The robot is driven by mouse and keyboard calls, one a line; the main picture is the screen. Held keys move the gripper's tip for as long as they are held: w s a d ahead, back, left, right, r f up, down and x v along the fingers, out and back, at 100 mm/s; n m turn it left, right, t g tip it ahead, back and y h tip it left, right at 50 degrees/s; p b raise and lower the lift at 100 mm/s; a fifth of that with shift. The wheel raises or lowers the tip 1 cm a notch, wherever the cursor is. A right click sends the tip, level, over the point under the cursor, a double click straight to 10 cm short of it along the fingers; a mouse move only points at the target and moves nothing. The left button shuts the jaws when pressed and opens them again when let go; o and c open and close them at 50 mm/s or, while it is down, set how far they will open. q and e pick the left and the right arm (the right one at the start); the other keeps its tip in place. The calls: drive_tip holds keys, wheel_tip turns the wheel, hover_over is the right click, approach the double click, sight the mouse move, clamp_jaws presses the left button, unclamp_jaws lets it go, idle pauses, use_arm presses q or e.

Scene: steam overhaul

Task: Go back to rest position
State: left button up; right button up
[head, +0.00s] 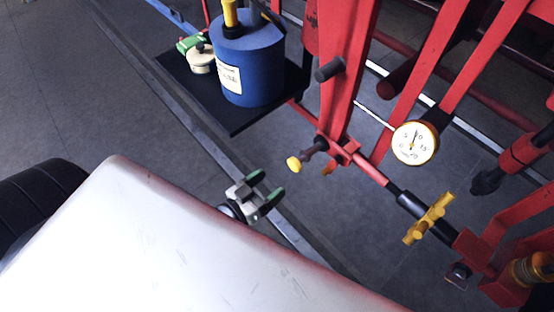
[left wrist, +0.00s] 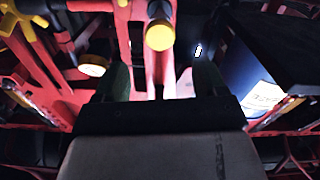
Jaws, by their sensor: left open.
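My left gripper (head: 267,188) is open and empty in the middle of the head view, with dark green fingertips. It is left of and below a yellow knob (head: 294,163) on the red pipe frame, with a visible gap between them. In the left wrist view its two fingers (left wrist: 162,80) stand wide apart. The yellow knob (left wrist: 160,36) shows beyond them, near the top centre. My right gripper is in neither view.
A blue canister (head: 250,70) and a cream round part (head: 201,60) stand on a black shelf (head: 235,122). The red frame (head: 345,75) carries a white dial gauge (head: 414,143) and a yellow valve handle (head: 430,218). Grey floor (head: 70,80) is clear at upper left.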

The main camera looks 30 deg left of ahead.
use_arm(q)
drive_tip(key=shift+s, duration=0.1)
idle(0.4)
drive_tip(key=s+a+f+g+y, duration=0.2)
drive_tip(key=s+f+g, duration=0.2)
drive_tip(key=f, duration=0.8)
drive_tip(key=s+a+f+g+y, duration=0.2)
drive_tip(key=s+f+g, duration=0.15)
drive_tip(key=f, duration=0.75)
drive_tip(key=s+f+g+y, duration=0.1)
drive_tip(key=s+f+g, duration=0.3)
drive_tip(key=s+f, duration=0.3)
drive_tip(key=s+f+g+y, duration=0.1)
drive_tip(key=s+f+g, duration=0.3)
drive_tip(key=s, duration=1)
wheel_tip(320, 180, down, 3)
drive_tip(key=shift+s+d+r, duration=0.1)
drive_tip(key=shift+s+d, duration=0.15)
drive_tip(key=shift+d, duration=0.15)
